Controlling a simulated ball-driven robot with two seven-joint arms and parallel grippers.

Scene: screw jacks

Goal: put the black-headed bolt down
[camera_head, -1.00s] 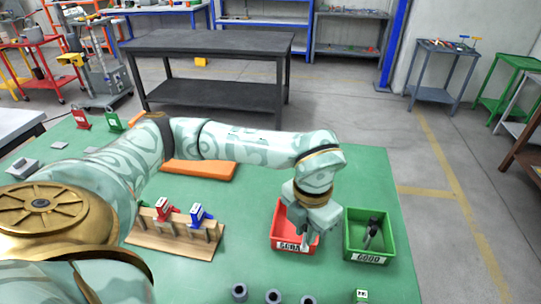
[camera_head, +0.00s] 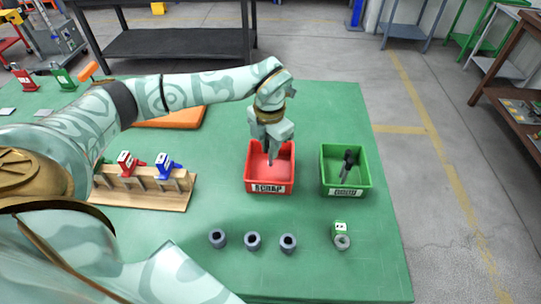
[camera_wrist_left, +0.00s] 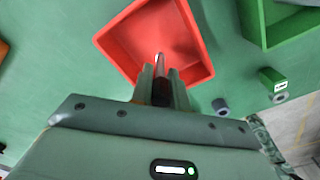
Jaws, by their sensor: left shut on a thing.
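My left gripper (camera_head: 269,150) points down over the red bin (camera_head: 270,187) labelled SCRAP. In the left wrist view the gripper (camera_wrist_left: 161,76) is shut on the black-headed bolt (camera_wrist_left: 160,92). Its dark part sits between the fingers, and a lighter tip points into the red bin (camera_wrist_left: 199,40). The fingers hide much of the bolt, and I cannot tell how far its tip is above the bin floor. The green bin (camera_head: 347,191), with a label on its front, stands to the right and holds a dark object (camera_head: 348,165). My right gripper is not in view.
Several grey collars (camera_head: 252,241) lie in front of the bins, one beside a small green-and-white block (camera_head: 339,228). A wooden rack (camera_head: 145,192) with a red and a blue jack stands left. An orange mat (camera_head: 178,118) lies behind. The green table's front is mostly clear.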

